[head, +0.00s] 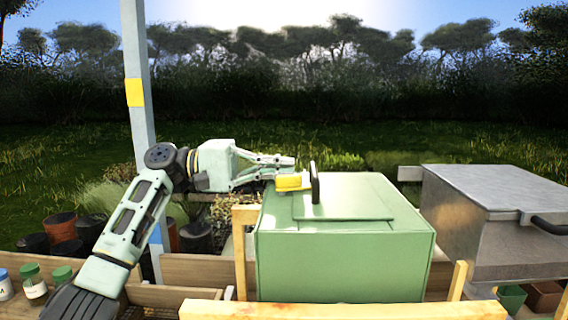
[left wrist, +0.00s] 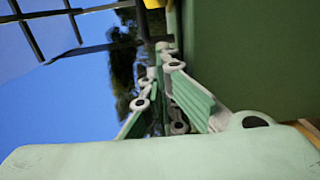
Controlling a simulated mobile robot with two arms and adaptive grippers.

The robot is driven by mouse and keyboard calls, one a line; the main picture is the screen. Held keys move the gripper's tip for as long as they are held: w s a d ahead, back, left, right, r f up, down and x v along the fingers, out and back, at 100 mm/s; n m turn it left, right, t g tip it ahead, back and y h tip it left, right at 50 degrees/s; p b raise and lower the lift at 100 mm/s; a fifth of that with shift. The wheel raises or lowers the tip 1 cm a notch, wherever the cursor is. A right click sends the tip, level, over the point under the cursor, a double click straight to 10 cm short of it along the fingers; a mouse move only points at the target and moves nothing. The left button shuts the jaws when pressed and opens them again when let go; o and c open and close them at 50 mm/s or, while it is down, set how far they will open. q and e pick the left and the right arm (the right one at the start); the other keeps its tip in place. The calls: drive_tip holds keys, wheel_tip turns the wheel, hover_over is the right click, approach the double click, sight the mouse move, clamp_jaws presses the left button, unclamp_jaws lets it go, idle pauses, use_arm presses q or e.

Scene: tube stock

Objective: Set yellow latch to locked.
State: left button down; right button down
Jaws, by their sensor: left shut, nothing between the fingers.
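The yellow latch (head: 290,182) sits on top of the green box (head: 345,265), toward its back left, with an upright black piece (head: 315,182) beside its right end. My left gripper (head: 287,163) reaches in from the left, shut and empty. Its fingertips are just above and behind the latch in the picture; I cannot tell if they touch it. In the left wrist view my fingers (left wrist: 166,52) are together beside a dark green surface (left wrist: 255,55). A yellow piece (left wrist: 154,4) shows at the top edge, near the fingertips. My right gripper is not in view.
A grey metal box (head: 505,190) with a black handle stands at the right. A pale post (head: 137,70) rises at the left. Wooden rails (head: 340,311) run along the front. Small jars (head: 34,284) and dark pots stand at the left.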

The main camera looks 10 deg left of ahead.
sight(293, 182)
use_arm(q)
drive_tip(key=shift+s+d, duration=0.2)
drive_tip(key=shift+s, duration=1.05)
drive_tip(key=shift+s+d+p, duration=0.2)
drive_tip(key=shift+d+p, duration=0.1)
drive_tip(key=shift+s+d, duration=0.25)
drive_tip(key=shift+d, duration=0.1)
drive_tip(key=shift+d+r+p, duration=0.1)
drive_tip(key=shift+d+p, duration=0.2)
drive_tip(key=shift+p, duration=0.05)
drive_tip(key=shift+d, duration=0.2)
drive_tip(key=shift+a, duration=0.1)
